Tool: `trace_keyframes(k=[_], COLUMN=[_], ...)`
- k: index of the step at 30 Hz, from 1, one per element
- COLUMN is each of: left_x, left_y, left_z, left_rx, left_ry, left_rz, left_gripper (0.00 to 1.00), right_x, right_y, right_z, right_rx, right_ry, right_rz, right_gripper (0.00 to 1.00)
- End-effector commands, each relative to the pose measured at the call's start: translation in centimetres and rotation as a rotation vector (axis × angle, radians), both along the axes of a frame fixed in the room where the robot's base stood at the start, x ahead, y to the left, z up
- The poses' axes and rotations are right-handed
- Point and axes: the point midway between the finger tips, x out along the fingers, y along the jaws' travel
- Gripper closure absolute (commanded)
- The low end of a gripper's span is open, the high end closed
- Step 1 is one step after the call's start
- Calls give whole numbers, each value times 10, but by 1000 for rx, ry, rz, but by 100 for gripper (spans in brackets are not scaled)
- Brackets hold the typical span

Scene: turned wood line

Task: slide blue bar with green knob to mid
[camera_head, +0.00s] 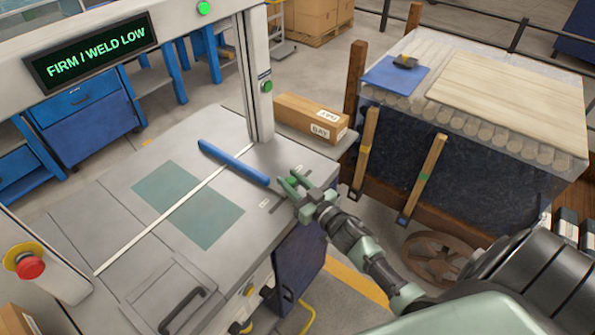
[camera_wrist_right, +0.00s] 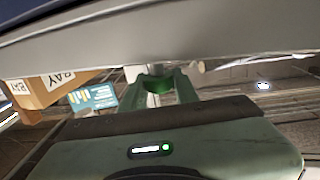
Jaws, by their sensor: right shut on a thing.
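The blue bar (camera_head: 232,162) lies at a slant across the right part of the grey machine table, its near right end by my right gripper (camera_head: 291,186). My right gripper reaches in from the lower right, with its fingers closed at that end of the bar. In the right wrist view, the green knob (camera_wrist_right: 158,88) sits between the fingertips, and the gripper (camera_wrist_right: 159,82) is shut on it. In the head view the knob is hard to tell from the green fingers. My left gripper is in neither view.
The grey table (camera_head: 125,180) has teal patches (camera_head: 187,205) and a thin white strip (camera_head: 170,212). A machine post (camera_head: 255,90) stands close to the bar's far end. A cardboard box (camera_head: 312,116) lies behind. A red stop button (camera_head: 30,267) is at lower left.

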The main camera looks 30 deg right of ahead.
Motion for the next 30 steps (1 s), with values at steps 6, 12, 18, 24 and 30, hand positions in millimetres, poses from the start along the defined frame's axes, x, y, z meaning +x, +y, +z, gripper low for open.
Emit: trace_keyframes(k=[6, 12, 18, 24, 30], left_x=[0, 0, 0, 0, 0], left_y=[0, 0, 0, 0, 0], left_z=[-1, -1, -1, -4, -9], left_rx=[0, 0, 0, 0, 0], left_ry=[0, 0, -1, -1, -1], left_rz=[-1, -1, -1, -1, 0], left_gripper=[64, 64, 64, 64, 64], right_x=[1, 1, 0, -24, -58], right_y=[-1, -1, -1, -4, -8], right_z=[0, 0, 0, -2, -2], right_rx=[-1, -1, -1, -1, 0], right_ry=[-2, -2, -1, 1, 1], right_rz=[0, 0, 0, 0, 0], right_gripper=[100, 48, 48, 48, 48])
